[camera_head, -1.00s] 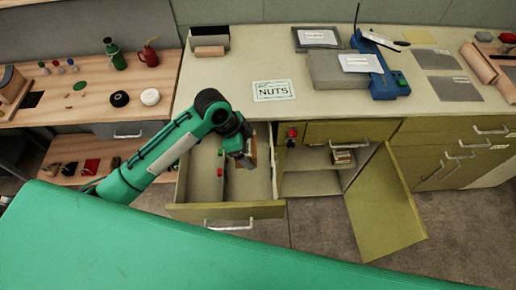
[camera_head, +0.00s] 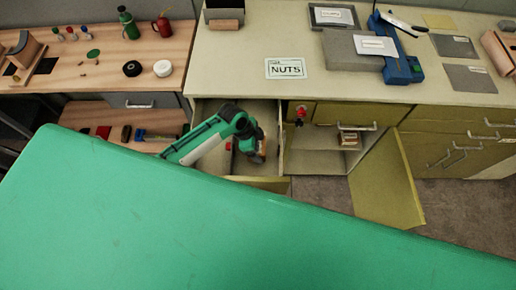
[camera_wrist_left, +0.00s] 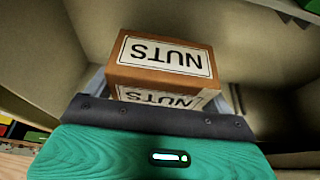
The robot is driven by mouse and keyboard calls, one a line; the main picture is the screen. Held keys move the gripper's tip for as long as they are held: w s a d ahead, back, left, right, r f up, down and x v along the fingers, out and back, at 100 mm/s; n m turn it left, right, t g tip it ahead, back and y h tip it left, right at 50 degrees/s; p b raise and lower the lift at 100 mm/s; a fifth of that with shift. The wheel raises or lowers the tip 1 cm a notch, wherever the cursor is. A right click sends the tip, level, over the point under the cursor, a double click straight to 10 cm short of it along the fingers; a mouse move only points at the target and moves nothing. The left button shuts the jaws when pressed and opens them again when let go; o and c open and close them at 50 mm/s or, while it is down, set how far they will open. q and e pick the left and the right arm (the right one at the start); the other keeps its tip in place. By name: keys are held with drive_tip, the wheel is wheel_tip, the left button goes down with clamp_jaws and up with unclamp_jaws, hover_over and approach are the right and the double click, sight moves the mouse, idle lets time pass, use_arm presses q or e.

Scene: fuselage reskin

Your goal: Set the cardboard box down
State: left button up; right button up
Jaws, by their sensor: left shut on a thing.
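My left gripper (camera_head: 254,148) is inside the open drawer (camera_head: 268,183) below the counter. It is shut on the cardboard box, a small brown box whose edge shows at the gripper (camera_head: 262,152). In the left wrist view the cardboard box (camera_wrist_left: 165,55) fills the space in front of the gripper, with white NUTS labels upside down on two faces. Drawer walls surround it. Contact between the box's underside and the drawer floor is hidden. My right gripper is not in view.
A NUTS card (camera_head: 285,68) lies on the counter (camera_head: 262,95) above the drawer. To the right, a cabinet door (camera_head: 385,185) hangs open beside a shelf with another small box (camera_head: 348,139). A wooden bench (camera_head: 80,75) with bottles and small parts stands left.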

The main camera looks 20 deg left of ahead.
use_arm(q)
wheel_tip(320, 180, down, 3)
drive_tip(key=shift+f, duration=0.3)
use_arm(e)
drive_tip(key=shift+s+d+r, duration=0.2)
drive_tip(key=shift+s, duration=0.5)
use_arm(q)
drive_tip(key=shift+f, duration=0.15)
drive_tip(key=o, duration=1.1)
drive_tip(key=b+v, duration=0.1)
drive_tip(key=v, duration=1.1)
drive_tip(key=shift+s, duration=0.1)
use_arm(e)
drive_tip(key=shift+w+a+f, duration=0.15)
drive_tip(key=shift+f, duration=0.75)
